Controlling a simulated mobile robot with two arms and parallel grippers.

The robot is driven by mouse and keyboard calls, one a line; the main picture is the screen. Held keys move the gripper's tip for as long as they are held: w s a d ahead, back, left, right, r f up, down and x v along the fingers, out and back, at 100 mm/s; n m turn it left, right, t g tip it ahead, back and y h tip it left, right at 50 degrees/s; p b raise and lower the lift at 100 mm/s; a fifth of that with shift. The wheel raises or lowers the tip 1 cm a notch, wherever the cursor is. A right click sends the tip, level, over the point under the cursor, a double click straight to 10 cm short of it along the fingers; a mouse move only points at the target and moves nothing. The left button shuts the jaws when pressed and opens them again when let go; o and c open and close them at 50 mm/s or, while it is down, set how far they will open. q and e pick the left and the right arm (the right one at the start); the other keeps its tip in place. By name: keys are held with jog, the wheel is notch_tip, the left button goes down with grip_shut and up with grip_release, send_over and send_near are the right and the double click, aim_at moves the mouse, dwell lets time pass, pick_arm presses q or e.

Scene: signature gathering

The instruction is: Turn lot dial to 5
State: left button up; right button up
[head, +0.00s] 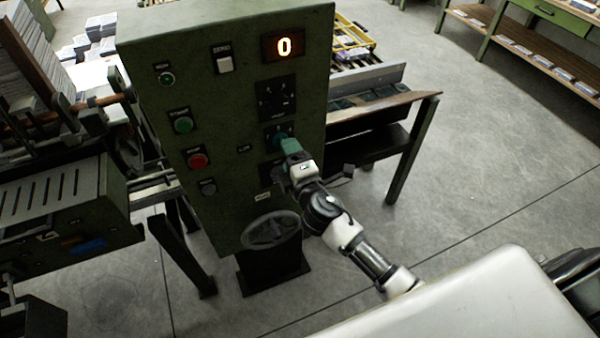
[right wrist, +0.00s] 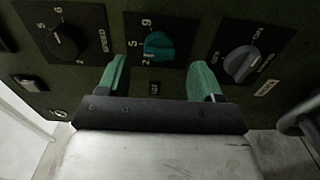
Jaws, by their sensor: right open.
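The lot dial is a teal knob on a black plate; in the right wrist view the lot dial (right wrist: 158,46) sits at top centre with a "LOT" label beneath. Numbers stand along its left side; its pointer appears turned to the lower left, near the 2, but is hard to read. My right gripper (right wrist: 160,70) is open, its two teal fingers apart, one to each side of and below the knob, with nothing between them. In the head view my right gripper (head: 289,147) reaches the panel and partly covers the dial. My left gripper is not in view.
A black speed dial (right wrist: 68,42) and a grey dial (right wrist: 241,63) flank the lot dial. The green cabinet (head: 225,110) has a lit display (head: 284,46) reading 0, green and red buttons, and a handwheel (head: 271,231) below. A bench stands behind right.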

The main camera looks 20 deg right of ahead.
jog(key=s+b, duration=0.1)
jog(key=s, duration=0.6)
jog(key=shift+s+d, duration=0.15)
jog(key=shift+s, duration=0.25)
jog(key=s+d+f+m+g, duration=0.1)
jog(key=s+f+m+g, duration=0.25)
jog(key=f, duration=0.75)
jog(key=s+d+f+m+g, duration=0.2)
jog(key=s+f+g, duration=0.15)
jog(key=f, duration=0.85)
jog(key=s+d+f+m+g, duration=0.1)
jog(key=s+f+m+g, duration=0.3)
jog(key=f, duration=0.7)
jog(key=s+f+m+g, duration=0.2)
jog(key=s+f, duration=0.3)
jog(key=s, duration=0.4)
jog(key=s+d+f+m+g, duration=0.1)
jog(key=s+f, duration=0.4)
jog(key=s, duration=0.5)
jog(key=s+d+f+m+g, duration=0.1)
jog(key=s+f+m+g, duration=0.2)
jog(key=s, duration=0.6)
notch_tip(320, 180, down, 3)
jog(key=shift+s+r+h, duration=0.1)
jog(key=shift+s+h, duration=0.2)
jog(key=shift+s, duration=0.1)
jog(key=shift+m, duration=0.25)
